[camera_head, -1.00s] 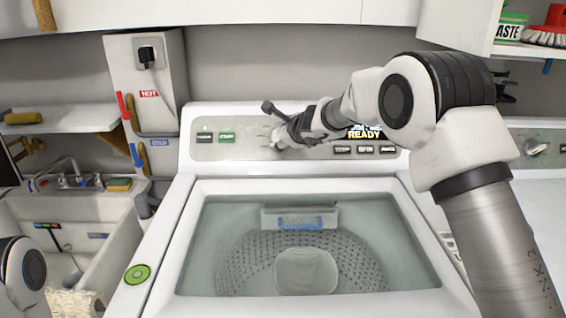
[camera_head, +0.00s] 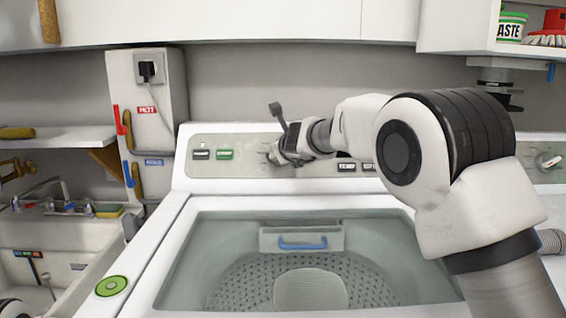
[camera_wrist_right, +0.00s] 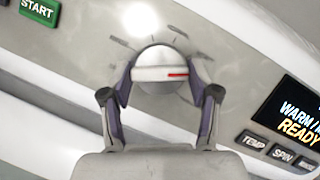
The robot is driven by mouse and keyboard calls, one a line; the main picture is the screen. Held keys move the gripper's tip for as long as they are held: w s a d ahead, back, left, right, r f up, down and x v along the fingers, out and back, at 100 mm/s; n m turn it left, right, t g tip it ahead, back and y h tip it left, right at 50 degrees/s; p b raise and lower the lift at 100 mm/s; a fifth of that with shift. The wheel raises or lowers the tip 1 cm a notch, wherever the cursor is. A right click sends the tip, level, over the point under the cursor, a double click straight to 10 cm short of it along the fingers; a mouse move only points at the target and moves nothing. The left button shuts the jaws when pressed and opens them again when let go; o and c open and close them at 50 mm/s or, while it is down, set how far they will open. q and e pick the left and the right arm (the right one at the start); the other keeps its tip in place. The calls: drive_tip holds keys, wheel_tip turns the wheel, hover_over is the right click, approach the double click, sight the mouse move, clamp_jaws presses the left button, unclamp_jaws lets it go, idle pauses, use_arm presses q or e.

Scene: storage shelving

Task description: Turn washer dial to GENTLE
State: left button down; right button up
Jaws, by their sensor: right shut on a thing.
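The washer dial (camera_wrist_right: 165,58) is a round whitish knob with a red mark on its raised grip, in the middle of the right wrist view. My right gripper (camera_wrist_right: 160,78) has a finger on each side of the knob and is shut on it. The red mark points right. Printed ticks surround the dial, but their labels are too blurred to read, so I cannot tell the setting. In the head view my right gripper (camera_head: 278,152) covers most of the dial on the washer panel (camera_head: 240,172).
A green START button (camera_wrist_right: 40,10) lies left of the dial. A display (camera_wrist_right: 297,115) reading READY and the TEMP and SPIN buttons lie right. The open washer tub (camera_head: 235,285) is below. A sink (camera_head: 60,232) stands left.

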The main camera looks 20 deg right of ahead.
use_arm(q)
drive_tip(key=shift+f+b, duration=1.15)
drive_tip(key=shift+f, duration=0.5)
use_arm(e)
drive_tip(key=shift+f+m+h, duration=0.1)
drive_tip(key=shift+m+h, duration=0.6)
drive_tip(key=shift+m, duration=1.2)
drive_tip(key=shift+a, duration=0.1)
drive_tip(key=o, duration=0.9)
drive_tip(key=shift+o, duration=1.3)
drive_tip(key=shift+w+f, duration=0.1)
drive_tip(key=shift+w, duration=0.05)
drive_tip(key=v, duration=1.2)
